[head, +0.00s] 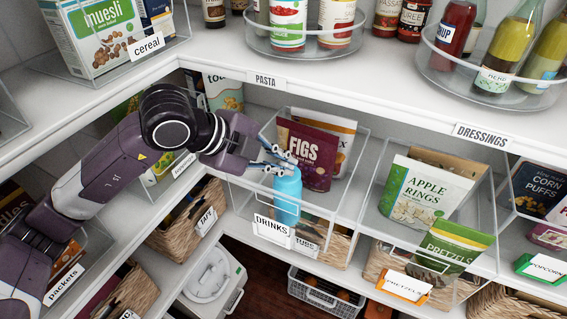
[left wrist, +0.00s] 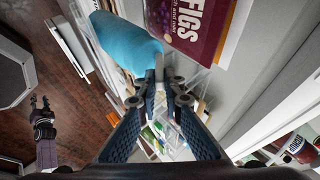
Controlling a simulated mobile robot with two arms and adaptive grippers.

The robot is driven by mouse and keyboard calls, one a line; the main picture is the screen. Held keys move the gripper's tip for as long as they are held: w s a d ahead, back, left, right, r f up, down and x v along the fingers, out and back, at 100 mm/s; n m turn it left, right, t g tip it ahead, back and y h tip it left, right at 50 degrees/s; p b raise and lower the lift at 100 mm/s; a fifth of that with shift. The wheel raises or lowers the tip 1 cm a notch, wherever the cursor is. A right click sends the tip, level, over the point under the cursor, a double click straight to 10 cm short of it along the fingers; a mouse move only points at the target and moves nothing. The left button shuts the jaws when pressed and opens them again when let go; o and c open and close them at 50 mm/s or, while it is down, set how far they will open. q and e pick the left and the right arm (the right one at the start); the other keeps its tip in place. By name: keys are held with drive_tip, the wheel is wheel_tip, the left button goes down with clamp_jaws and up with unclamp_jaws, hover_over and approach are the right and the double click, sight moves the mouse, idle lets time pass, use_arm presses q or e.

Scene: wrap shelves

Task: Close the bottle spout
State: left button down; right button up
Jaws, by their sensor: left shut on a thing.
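The blue bottle (head: 287,197) stands upright at the front of the clear drinks bin on the middle shelf, behind its label. My left gripper (head: 277,160) is at the bottle's top, its fingers closed together there. In the left wrist view the bottle (left wrist: 125,42) lies beyond the fingertips. My left gripper (left wrist: 160,85) is shut on a small greyish piece at the bottle's top, which looks like the bottle spout (left wrist: 160,66). The fingers hide most of the spout, so its angle cannot be told. My right gripper (left wrist: 40,101) shows small, far from the bottle, with its fingers apart.
A figs pouch (head: 306,154) stands behind the bottle in the same clear bin. The upper shelf edge (head: 350,100) runs close above my left gripper. An apple rings pouch (head: 424,190) stands in the bin to the right. Wicker baskets (head: 185,225) sit below.

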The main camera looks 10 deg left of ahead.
use_arm(q)
drive_tip(key=c, duration=2)
unclamp_jaws()
drive_tip(key=shift+c, duration=0.2)
drive_tip(key=v, duration=0.7)
drive_tip(key=shift+a+r, duration=0.15)
drive_tip(key=shift+a, duration=0.05)
drive_tip(key=shift+o, duration=0.5)
